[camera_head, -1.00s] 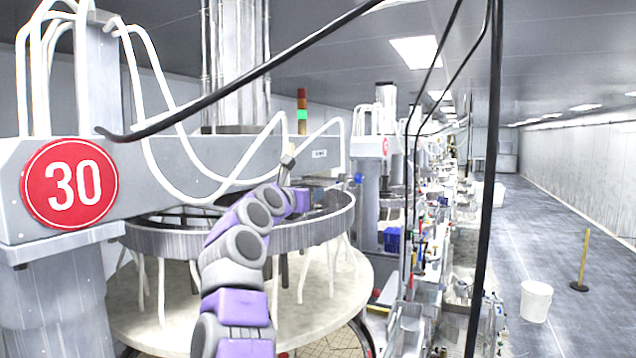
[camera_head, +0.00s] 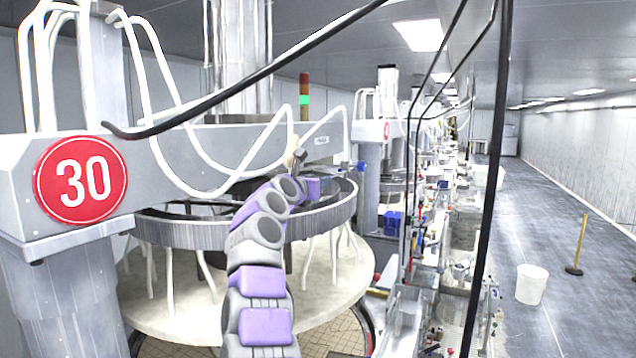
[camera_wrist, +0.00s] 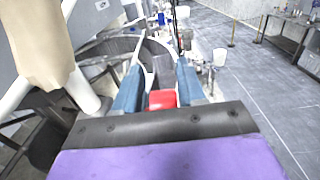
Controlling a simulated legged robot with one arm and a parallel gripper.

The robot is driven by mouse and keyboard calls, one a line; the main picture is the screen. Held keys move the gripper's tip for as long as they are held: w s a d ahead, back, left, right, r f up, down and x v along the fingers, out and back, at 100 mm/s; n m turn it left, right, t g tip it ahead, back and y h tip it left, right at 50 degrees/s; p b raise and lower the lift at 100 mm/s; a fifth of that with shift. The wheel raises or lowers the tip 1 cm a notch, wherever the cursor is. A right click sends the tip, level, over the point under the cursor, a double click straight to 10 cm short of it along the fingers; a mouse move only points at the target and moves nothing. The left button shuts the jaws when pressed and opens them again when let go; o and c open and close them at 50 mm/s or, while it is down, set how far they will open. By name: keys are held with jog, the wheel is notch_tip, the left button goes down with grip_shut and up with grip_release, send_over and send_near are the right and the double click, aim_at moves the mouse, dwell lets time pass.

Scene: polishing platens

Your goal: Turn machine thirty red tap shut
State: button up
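Machine thirty carries a round red sign (camera_head: 80,180) with a white 30 on its grey arm at left in the head view. In the wrist view, a small red block (camera_wrist: 162,98), which looks like the red tap's handle, shows between my gripper's (camera_wrist: 160,68) two blue fingers, close to the palm. The fingers stand apart. I cannot tell whether they touch the red block. In the head view my purple and grey arm reaches over the machine's metal ring (camera_head: 200,232); the fingertips and the red tap are not clear there.
White hoses (camera_head: 160,75) and a black cable (camera_head: 260,75) hang around the arm. A beige fitting (camera_wrist: 38,42) with white pipes is close at left in the wrist view. A white bucket (camera_head: 531,285) and a yellow post (camera_head: 577,243) stand on the otherwise open aisle floor.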

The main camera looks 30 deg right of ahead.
jog(key=shift+a, duration=0.35)
jog(key=shift+c, duration=0.8)
jog(key=shift+s+a+r, duration=0.1)
jog(key=shift+r, duration=0.05)
jog(key=shift+c, duration=0.7)
jog(key=shift+s+d, duration=0.15)
jog(key=shift+d, duration=0.05)
jog(key=c, duration=0.3)
grip_shut()
jog(key=shift+a+r, duration=0.1)
